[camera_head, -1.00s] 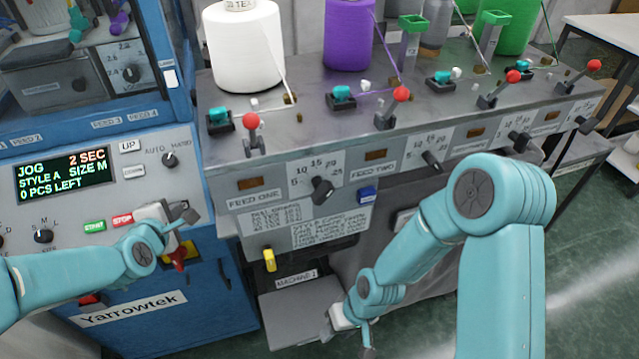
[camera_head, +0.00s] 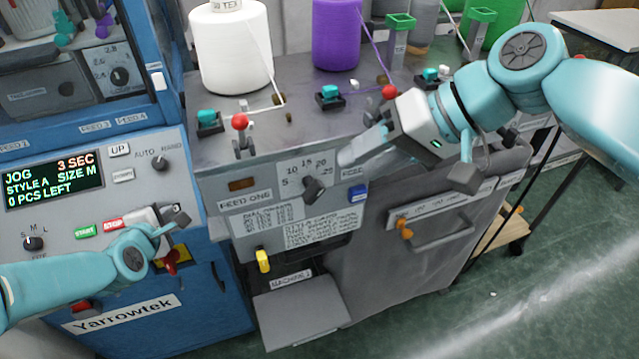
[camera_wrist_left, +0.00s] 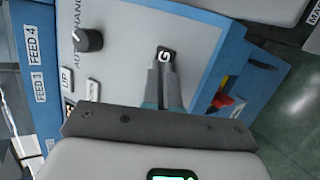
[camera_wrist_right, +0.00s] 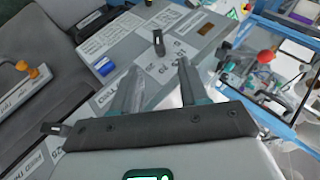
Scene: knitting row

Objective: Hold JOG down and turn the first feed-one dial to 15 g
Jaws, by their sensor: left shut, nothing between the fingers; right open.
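The display (camera_head: 52,180) reads JOG, 3 SEC, STYLE A, SIZE M, 0 PCS LEFT. My left gripper (camera_head: 172,222) is shut at the blue machine's panel. In the left wrist view its closed fingertips (camera_wrist_left: 165,68) are at the dark JOG button (camera_wrist_left: 165,55), apparently against it; only a letter G shows. The feed-one dial (camera_head: 313,188), a dark knob, sits under a 5 to 25 scale; its exact setting is hard to read. My right gripper (camera_head: 362,152) is open and empty, up and right of it. In the right wrist view the dial (camera_wrist_right: 158,42) lies beyond the gap between the fingers, untouched.
A red-knobbed lever (camera_head: 240,123) stands above the dial; another red knob (camera_head: 389,92) is close to my right gripper. A blue button (camera_head: 357,193) is right of the dial and a yellow lever (camera_head: 262,260) below. White (camera_head: 230,50) and purple (camera_head: 336,35) cones stand behind.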

